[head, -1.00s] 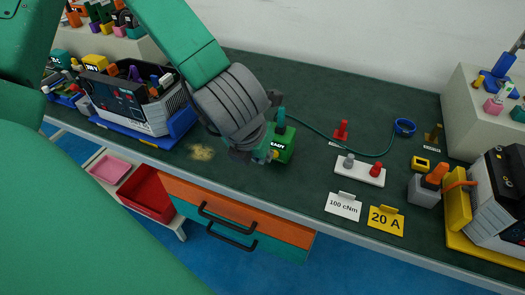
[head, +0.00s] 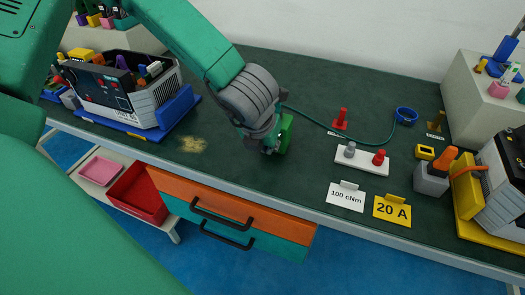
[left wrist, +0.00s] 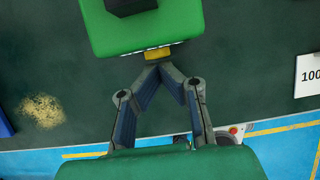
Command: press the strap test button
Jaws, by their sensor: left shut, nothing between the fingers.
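The strap tester is a small green box (head: 287,133) on the dark green bench top, largely hidden behind my left gripper in the head view. In the left wrist view the green box (left wrist: 140,30) fills the top, with a dark part on it. A yellow button (left wrist: 158,54) shows at its near edge. My left gripper (left wrist: 162,69) is shut and empty, its fingertips right at the button; I cannot tell if they touch. It also shows in the head view (head: 268,150). A green cord (head: 335,137) runs to a blue wrist strap (head: 406,115). My right gripper is out of view.
A white block (head: 362,160) with grey and red posts, a "100 cNm" card (head: 345,198) and a yellow "20 A" card (head: 392,211) stand right of the tester. A blue-based unit (head: 135,100) stands left.

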